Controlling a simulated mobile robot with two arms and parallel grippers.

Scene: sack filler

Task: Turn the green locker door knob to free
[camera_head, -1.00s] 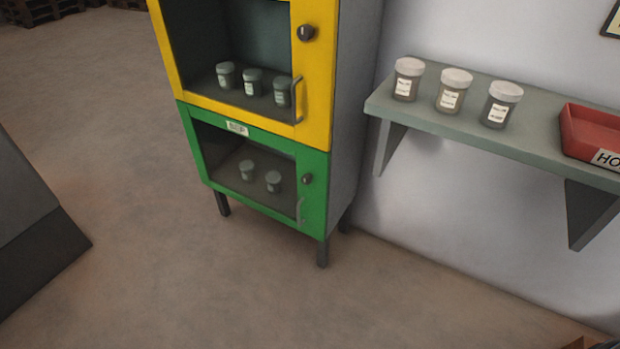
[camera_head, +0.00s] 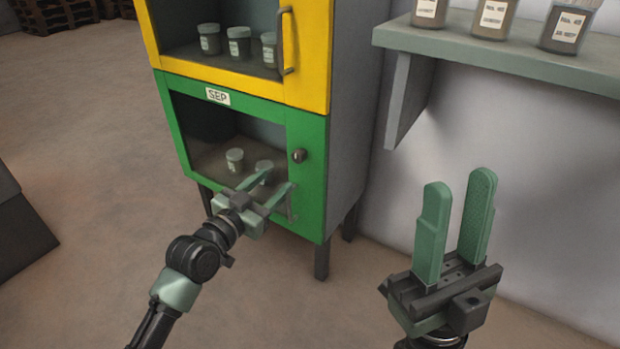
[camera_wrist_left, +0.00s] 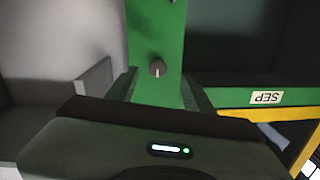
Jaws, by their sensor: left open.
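The green locker door (camera_head: 314,175) is closed, with a window and a "SEP" label on its frame. Its dark round knob (camera_head: 299,156) sits on the right side of the frame. My left gripper (camera_head: 280,178) is open and empty in front of the door, a little below and left of the knob. In the left wrist view, which is upside down, the knob (camera_wrist_left: 157,68) shows between the fingers' directions, apart from them, with a short pale mark pointing down. The door's handle is partly hidden by my left gripper. My right gripper (camera_head: 460,180) is open and empty, fingers upward, at the right.
The yellow locker door (camera_head: 308,60) with its handle (camera_head: 286,40) is above the green one. Jars (camera_head: 235,160) stand behind the green door's window. A wall shelf (camera_head: 480,50) with several jars is at the right. Floor before the locker is free.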

